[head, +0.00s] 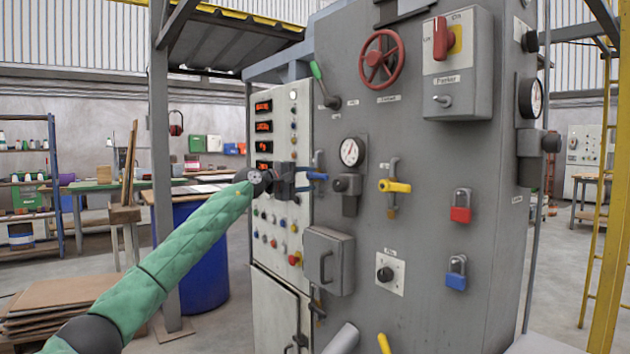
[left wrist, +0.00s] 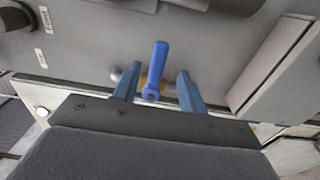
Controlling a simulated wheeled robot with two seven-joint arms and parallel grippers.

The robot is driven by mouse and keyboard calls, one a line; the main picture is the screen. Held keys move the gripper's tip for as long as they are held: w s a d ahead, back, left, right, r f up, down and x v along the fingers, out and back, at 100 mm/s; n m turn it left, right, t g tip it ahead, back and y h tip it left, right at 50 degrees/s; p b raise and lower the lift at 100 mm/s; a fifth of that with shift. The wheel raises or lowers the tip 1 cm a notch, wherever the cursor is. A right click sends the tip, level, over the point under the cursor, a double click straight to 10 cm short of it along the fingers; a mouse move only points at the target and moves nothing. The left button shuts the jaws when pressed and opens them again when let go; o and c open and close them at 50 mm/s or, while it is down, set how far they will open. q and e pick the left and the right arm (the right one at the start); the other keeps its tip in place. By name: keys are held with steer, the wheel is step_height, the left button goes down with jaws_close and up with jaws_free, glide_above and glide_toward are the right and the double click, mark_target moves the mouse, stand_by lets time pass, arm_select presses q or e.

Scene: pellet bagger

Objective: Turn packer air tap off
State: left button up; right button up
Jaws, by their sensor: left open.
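A tap with a blue lever handle (head: 317,176) is on the grey machine's front panel, near its left edge. In the left wrist view the blue handle (left wrist: 155,70) points toward the camera, with a brass-coloured body behind it. My left gripper (head: 300,180) is at the tap, its fingers pointing at the panel. In the left wrist view its two blue-grey fingers (left wrist: 155,88) are apart, one on each side of the handle, with visible gaps. Part of the tap is hidden behind the gripper. My right gripper is not in view.
A yellow lever tap (head: 394,186) and a gauge with a regulator (head: 351,152) are to the right. A grey box with a handle (head: 328,260) juts out below. A panel with red displays and buttons (head: 278,220) is to the left. A blue drum (head: 203,260) stands behind my arm.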

arm_select(q)
steer(key=v, duration=0.3)
steer(key=shift+s+a, duration=0.25)
steer(key=shift+a, duration=0.05)
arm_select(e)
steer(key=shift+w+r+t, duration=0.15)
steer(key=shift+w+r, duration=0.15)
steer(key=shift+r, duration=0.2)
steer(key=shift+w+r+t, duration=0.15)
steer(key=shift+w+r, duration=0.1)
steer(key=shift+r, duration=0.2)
